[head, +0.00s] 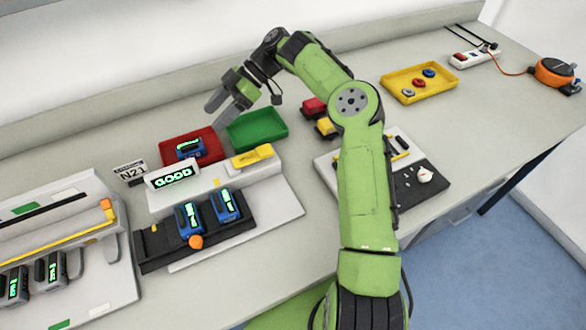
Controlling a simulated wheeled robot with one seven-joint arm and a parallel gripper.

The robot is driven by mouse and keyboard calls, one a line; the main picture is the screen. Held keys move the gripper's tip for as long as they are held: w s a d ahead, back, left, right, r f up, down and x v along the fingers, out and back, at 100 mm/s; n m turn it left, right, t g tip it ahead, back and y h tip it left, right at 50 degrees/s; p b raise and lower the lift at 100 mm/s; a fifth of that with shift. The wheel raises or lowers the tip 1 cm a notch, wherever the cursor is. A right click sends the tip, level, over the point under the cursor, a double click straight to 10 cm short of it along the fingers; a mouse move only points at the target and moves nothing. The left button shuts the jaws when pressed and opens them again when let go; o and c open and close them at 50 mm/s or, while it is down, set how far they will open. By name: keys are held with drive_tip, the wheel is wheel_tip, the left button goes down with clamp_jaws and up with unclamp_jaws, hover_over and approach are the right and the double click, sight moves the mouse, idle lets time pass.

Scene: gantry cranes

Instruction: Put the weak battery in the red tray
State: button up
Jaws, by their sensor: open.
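The red tray (208,137) lies toward the back of the bench. A blue battery (190,149) with a lit display is inside it. Two more blue batteries stand in a black holder (155,247) in front of a white tester: a left one (188,220) and a right one (226,206). Their lit displays are too small to read. My gripper (222,108) is open and empty, above the back of the bench, just up and right of the red tray. Its fingers point down and left.
A green tray (257,130) is right of the red tray. A rack with dark batteries (35,275) is at left. Red and yellow blocks (315,108), a board with a black pad (420,185), a yellow tray (418,83) and a power strip (473,57) are at right.

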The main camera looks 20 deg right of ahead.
drive_tip(key=s+a+r+m+t+h, duration=0.1)
drive_tip(key=s+a+r+m+h, duration=0.1)
drive_tip(key=s+h, duration=0.3)
drive_tip(key=s+a+r+m+h, duration=0.2)
drive_tip(key=s+h, duration=0.1)
drive_tip(key=s, duration=0.3)
drive_tip(key=s+d+m+t+h, duration=0.1)
drive_tip(key=s+d+m+t, duration=0.1)
drive_tip(key=s, duration=0.6)
drive_tip(key=s+d+r+m+t+h, duration=0.1)
drive_tip(key=s+d+m, duration=0.4)
drive_tip(key=s+m, duration=0.2)
drive_tip(key=s+d+m+t+h, duration=0.1)
drive_tip(key=s+d+m+t, duration=0.1)
drive_tip(key=s, duration=0.6)
drive_tip(key=d+m, duration=0.1)
drive_tip(key=m, duration=0.1)
drive_tip(key=shift+s+d+r+m+t, duration=0.3)
drive_tip(key=shift+s, duration=0.05)
drive_tip(key=shift+s, duration=0.1)
